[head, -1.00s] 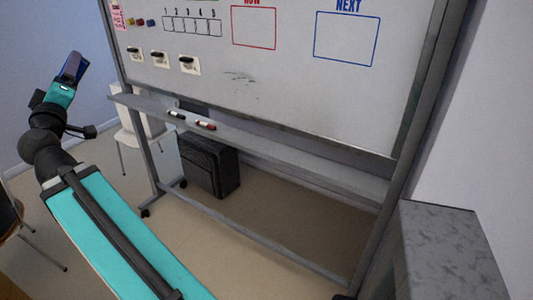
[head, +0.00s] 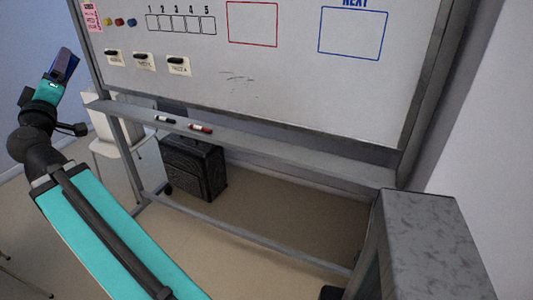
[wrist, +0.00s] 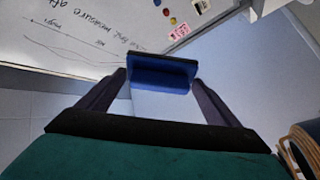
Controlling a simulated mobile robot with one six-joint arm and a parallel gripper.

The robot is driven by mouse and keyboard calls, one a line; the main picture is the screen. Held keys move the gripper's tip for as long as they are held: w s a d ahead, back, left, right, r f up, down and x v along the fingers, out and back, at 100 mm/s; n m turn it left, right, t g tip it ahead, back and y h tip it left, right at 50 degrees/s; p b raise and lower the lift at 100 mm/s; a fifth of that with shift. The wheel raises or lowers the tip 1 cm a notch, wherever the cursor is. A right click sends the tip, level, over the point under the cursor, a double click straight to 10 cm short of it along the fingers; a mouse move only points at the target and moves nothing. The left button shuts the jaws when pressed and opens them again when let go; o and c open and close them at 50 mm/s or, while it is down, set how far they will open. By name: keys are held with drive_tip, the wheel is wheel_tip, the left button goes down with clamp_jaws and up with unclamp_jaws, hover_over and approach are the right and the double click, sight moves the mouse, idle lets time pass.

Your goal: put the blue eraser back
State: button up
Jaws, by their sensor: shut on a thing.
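The blue eraser (wrist: 162,74) is held between the two fingertips of my gripper (wrist: 160,84) in the wrist view. It has a dark layer along its upper edge. In the head view my gripper (head: 62,66) is raised at the far left, left of the whiteboard, with the eraser hard to tell apart from the fingers. The whiteboard (head: 300,75) stands in the middle with a grey tray (head: 280,147) along its lower edge. A black marker (head: 166,119) and a red marker (head: 200,128) lie on the left part of the tray.
Several magnets and paper notes (head: 144,62) are on the board's left. A black case (head: 193,168) stands under the tray, with a white chair (head: 120,145) beside it. A grey cabinet (head: 430,235) stands at the lower right. The tray right of the markers is clear.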

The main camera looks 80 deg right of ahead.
idle(0.3)
drive_tip(key=s+d+f+m+g+y, duration=0.1)
drive_tip(key=s+d+f+m+g, duration=0.3)
drive_tip(key=s+d, duration=0.5)
drive_tip(key=s+d+f+m+g+y, duration=0.1)
drive_tip(key=s+d+f+m+g, duration=0.1)
drive_tip(key=s+d+f+g, duration=0.45)
drive_tip(key=s+d+f+m+g+y, duration=0.15)
drive_tip(key=s+d+f+m, duration=0.25)
drive_tip(key=s+d, duration=0.75)
drive_tip(key=s+f+m+g+y+p, duration=0.1)
drive_tip(key=s+f+m+y, duration=0.2)
drive_tip(key=s, duration=0.7)
drive_tip(key=s+f+m+g+y, duration=0.1)
drive_tip(key=s+f+y, duration=0.2)
drive_tip(key=s+f, duration=0.55)
drive_tip(key=s+a+f+m+t+y, duration=0.1)
drive_tip(key=s+a+f+m, duration=0.1)
drive_tip(key=s, duration=0.7)
drive_tip(key=s+a+f+m+y, duration=0.2)
drive_tip(key=s+a, duration=0.1)
drive_tip(key=s, duration=0.6)
drive_tip(key=shift+s+a+t+p, duration=0.3)
drive_tip(key=shift+s+a+t, duration=0.05)
drive_tip(key=shift+a+t, duration=0.05)
drive_tip(key=shift+d, duration=0.1)
